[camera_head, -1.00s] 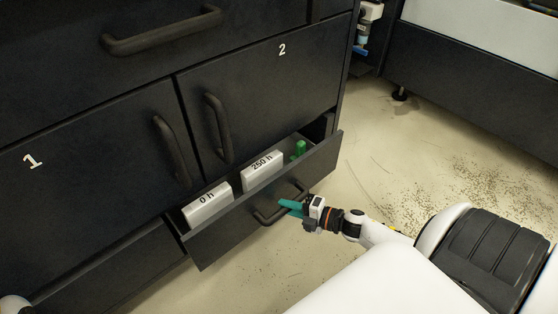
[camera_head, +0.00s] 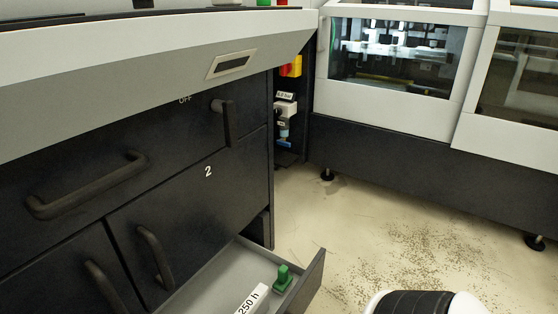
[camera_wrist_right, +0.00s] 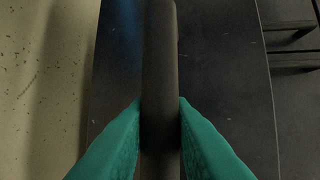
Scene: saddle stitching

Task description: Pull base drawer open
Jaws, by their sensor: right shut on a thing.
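The base drawer (camera_head: 308,284) sits low under the door marked 2 in the head view and is pulled well out. Its grey inside floor shows, with a green object (camera_head: 283,275) and a white block marked 250 h (camera_head: 251,301) in it. The picture's lower edge cuts off the rest of the drawer. In the right wrist view, my right gripper (camera_wrist_right: 160,104) has its teal fingers on both sides of the dark drawer handle (camera_wrist_right: 160,60) and is shut on it. The dark drawer front (camera_wrist_right: 230,90) lies behind the handle. My left gripper is out of view.
Cabinet door 2 (camera_head: 190,225) with its handle (camera_head: 154,256) stands above the drawer. A wide upper drawer handle (camera_head: 88,187) and a small lever (camera_head: 226,122) stick out.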

